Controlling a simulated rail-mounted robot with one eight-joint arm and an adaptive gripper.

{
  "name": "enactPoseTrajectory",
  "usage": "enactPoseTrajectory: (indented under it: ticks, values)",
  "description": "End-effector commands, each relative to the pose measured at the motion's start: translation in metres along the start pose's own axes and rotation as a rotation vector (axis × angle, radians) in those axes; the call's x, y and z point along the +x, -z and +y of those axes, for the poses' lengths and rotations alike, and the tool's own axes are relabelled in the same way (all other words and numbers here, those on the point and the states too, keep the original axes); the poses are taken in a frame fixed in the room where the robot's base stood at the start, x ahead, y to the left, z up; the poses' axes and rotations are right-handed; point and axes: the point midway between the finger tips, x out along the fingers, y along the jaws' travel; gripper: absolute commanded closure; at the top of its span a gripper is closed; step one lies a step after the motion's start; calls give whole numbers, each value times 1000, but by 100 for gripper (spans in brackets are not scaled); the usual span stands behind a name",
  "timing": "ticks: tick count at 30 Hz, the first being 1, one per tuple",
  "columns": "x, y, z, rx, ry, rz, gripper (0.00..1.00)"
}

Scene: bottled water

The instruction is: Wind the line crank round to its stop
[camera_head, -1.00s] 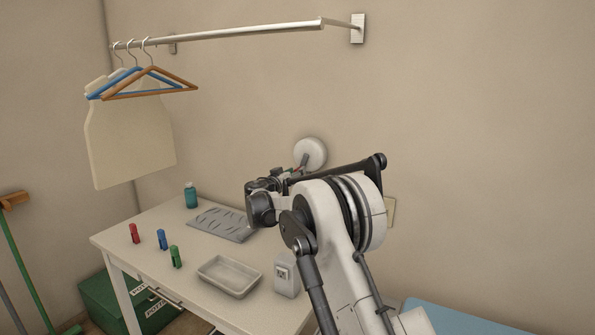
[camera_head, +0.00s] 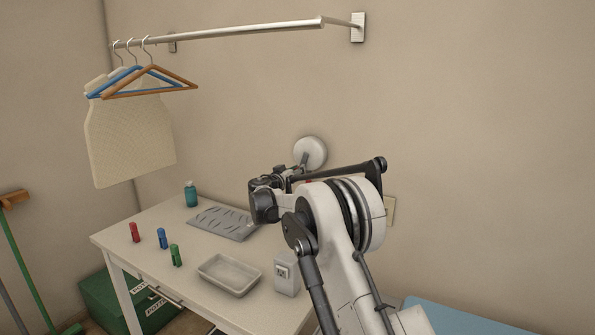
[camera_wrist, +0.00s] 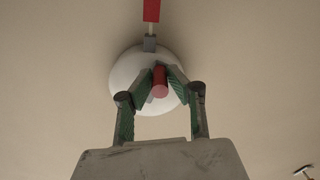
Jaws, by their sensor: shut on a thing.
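The line crank is a white round disc (camera_head: 312,150) on the wall, behind my arm in the head view. In the wrist view the disc (camera_wrist: 130,70) fills the middle, with a red knob (camera_wrist: 160,88) in front of it. My gripper (camera_wrist: 160,72) has its green-padded fingers closed in on both sides of the knob, shut on it. A grey block (camera_wrist: 150,44) shows at the disc's upper edge, with a pale strip and a red piece (camera_wrist: 151,10) above it. In the head view my arm hides the fingertips and most of the knob.
A white table (camera_head: 120,238) stands below, holding a grey tray (camera_head: 230,292), a grey slotted mat (camera_head: 222,232), a teal bottle (camera_head: 191,197) and small coloured markers. Hangers (camera_head: 150,80) hang from a wall rail (camera_head: 240,33) at upper left.

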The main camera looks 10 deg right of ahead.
Motion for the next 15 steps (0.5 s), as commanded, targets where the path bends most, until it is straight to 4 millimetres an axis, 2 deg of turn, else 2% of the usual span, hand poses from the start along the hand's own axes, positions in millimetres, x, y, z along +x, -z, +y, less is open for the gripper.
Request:
enactPoseTrajectory:
  ticks: [8,15]
  values:
    - [0,-4,4,-88,0,0,100]
    - [0,-9,12,-273,-1,0,100]
